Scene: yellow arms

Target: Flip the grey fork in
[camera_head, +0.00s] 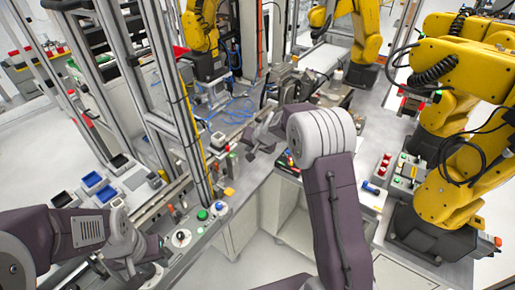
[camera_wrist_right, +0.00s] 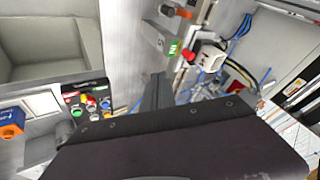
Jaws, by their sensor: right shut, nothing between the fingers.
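My right gripper (camera_head: 254,136) is shut and empty over the bench, in the middle of the head view. In the right wrist view its dark fingers (camera_wrist_right: 156,90) point at the grey machine edge, close to a small green-labelled block (camera_wrist_right: 174,48). I cannot make out a grey fork for certain in either view; it may be hidden by my right gripper or too small to tell. My left gripper (camera_head: 104,264) is low at the left of the head view, near the control panel, and its fingers are too unclear to judge.
A control panel with a green button (camera_head: 202,215) lies between my arms. Blue trays (camera_head: 92,180) stand at the left. Yellow robot arms (camera_head: 462,150) crowd the right and back. A red-and-white switch (camera_wrist_right: 208,54) sits beside my right fingers.

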